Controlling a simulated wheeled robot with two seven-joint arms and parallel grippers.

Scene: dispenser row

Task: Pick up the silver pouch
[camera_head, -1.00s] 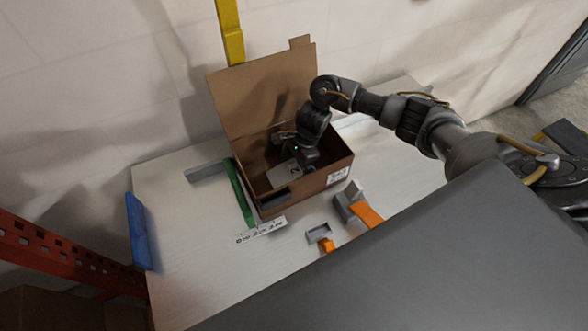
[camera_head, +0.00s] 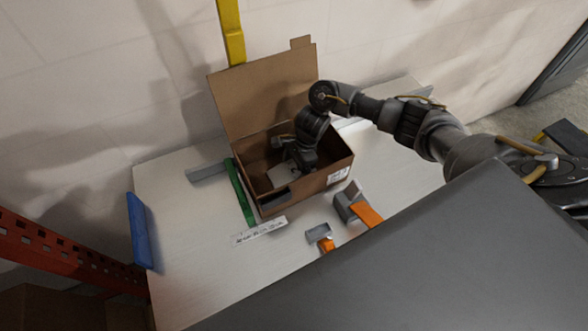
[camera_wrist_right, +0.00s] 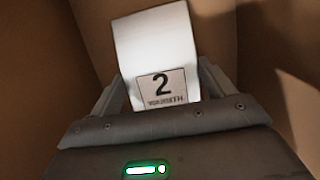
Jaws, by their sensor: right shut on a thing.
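The silver pouch (camera_wrist_right: 153,45) is a pale, flat packet with a white label bearing a large black 2. It stands between the two fingers of my right gripper (camera_wrist_right: 160,92), which is shut on its near end, inside the cardboard box. In the head view the pouch (camera_head: 284,173) is a small light patch in the box, partly covered by my right gripper (camera_head: 296,164). My left gripper is not in view.
The open cardboard box (camera_head: 310,187) has walls close around my gripper and a raised lid (camera_head: 262,92) behind. A green strip (camera_head: 243,193), a blue piece (camera_head: 139,230), a white label strip (camera_head: 260,231) and grey-and-orange dispensers (camera_head: 358,207) surround it on the white table (camera_head: 195,255).

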